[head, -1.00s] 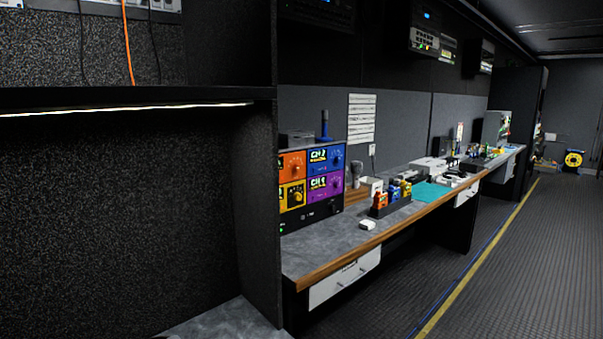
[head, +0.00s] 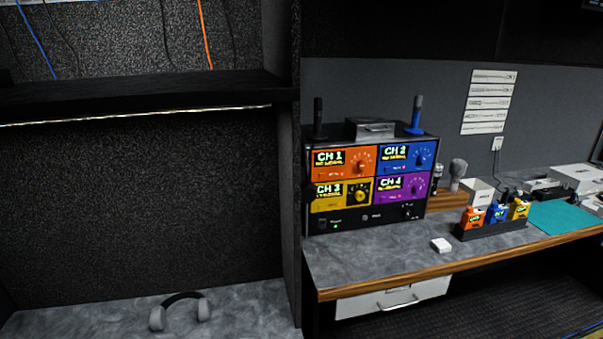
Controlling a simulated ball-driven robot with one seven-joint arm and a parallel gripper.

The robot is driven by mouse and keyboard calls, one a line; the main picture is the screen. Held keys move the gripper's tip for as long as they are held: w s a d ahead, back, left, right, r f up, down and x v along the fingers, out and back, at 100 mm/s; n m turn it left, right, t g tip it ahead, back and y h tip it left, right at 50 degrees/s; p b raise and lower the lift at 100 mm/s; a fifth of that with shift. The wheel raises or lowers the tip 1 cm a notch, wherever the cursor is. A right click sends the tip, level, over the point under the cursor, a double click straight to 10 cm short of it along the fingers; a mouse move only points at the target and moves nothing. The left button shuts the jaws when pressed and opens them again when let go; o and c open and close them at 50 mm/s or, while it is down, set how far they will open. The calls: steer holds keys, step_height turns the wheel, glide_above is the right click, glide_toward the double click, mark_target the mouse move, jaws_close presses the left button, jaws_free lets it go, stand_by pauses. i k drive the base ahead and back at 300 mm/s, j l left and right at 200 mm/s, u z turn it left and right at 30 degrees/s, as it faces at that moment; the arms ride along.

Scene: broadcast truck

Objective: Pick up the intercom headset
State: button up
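The headset (head: 157,318) lies on the grey worktop of the left bay, near the bottom of the head view. It has a dark headband arched upward and two light grey ear cups. Nothing touches it from above and the worktop around it looks bare. My gripper is not in view.
A dark upright panel (head: 291,200) divides the left bay from the right bench, and a lit shelf (head: 130,92) overhangs the bay.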

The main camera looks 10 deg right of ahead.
mark_target(309, 191)
steer(key=i+l+u, duration=0.1)
steer(key=l, duration=0.25)
steer(key=i+l, duration=0.25)
steer(key=i+l+u, duration=0.15)
steer(key=l, duration=0.3)
steer(key=i+l+u, duration=0.1)
steer(key=l, duration=0.25)
